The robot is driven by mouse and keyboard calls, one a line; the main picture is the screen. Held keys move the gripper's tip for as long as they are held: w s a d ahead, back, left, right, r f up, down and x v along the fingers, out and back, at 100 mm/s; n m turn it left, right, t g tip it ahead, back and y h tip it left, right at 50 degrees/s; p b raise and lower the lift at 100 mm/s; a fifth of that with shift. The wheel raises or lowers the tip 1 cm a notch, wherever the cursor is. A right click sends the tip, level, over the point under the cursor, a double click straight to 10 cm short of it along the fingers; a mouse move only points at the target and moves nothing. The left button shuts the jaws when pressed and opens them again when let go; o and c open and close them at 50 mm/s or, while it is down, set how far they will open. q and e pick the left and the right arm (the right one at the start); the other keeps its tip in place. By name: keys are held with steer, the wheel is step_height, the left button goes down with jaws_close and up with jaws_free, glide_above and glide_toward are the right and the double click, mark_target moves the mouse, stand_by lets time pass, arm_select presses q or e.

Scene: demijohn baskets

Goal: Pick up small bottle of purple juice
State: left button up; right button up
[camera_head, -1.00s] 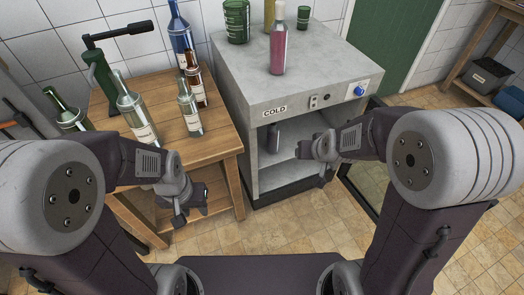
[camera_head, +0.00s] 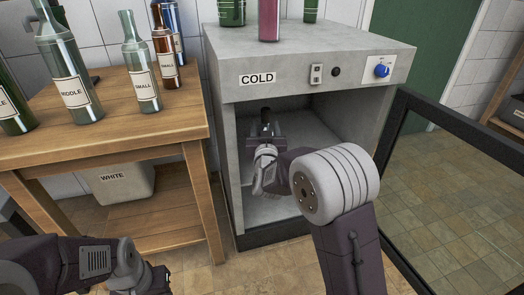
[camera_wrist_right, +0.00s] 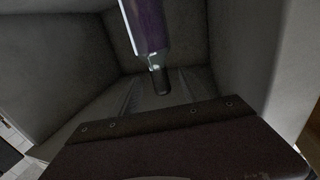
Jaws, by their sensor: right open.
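The small bottle of purple juice stands inside the cold cabinet (camera_head: 230,125). In the head view only its dark neck (camera_head: 265,115) shows above my right gripper (camera_head: 266,133), which hides the body. In the right wrist view the bottle's purple body (camera_wrist_right: 147,25) is at the top, with its clear shoulder and dark-capped neck pointing down the picture. My right gripper is open and reaches into the cabinet close to the bottle; I cannot tell whether the fingers touch it. My left gripper (camera_head: 150,280) is low at the left, its jaw state unclear.
The cabinet's glass door (camera_head: 470,180) stands open at the right. Cabinet walls are close around my right gripper. A wooden table (camera_head: 110,130) at the left holds several bottles, with a white bin (camera_head: 118,183) below.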

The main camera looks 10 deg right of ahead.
mark_target(265, 122)
steer(key=p+x, duration=0.1)
steer(key=x, duration=0.1)
steer(key=shift+w+d+r+p, duration=0.15)
steer(key=shift+w+r+p, duration=0.05)
steer(key=shift+w+p, duration=0.2)
steer(key=shift+w+f, duration=0.1)
steer(key=shift+w, duration=0.05)
steer(key=shift+d+f, duration=0.1)
steer(key=b+x, duration=0.1)
steer(key=x, duration=0.1)
steer(key=b+x, duration=0.1)
steer(key=x, duration=0.2)
steer(key=shift+f+b, duration=0.2)
steer(key=shift+b, duration=0.2)
steer(key=shift+w+r, duration=0.1)
steer(key=shift+w, duration=0.05)
jaws_close()
steer(key=shift+r, duration=0.15)
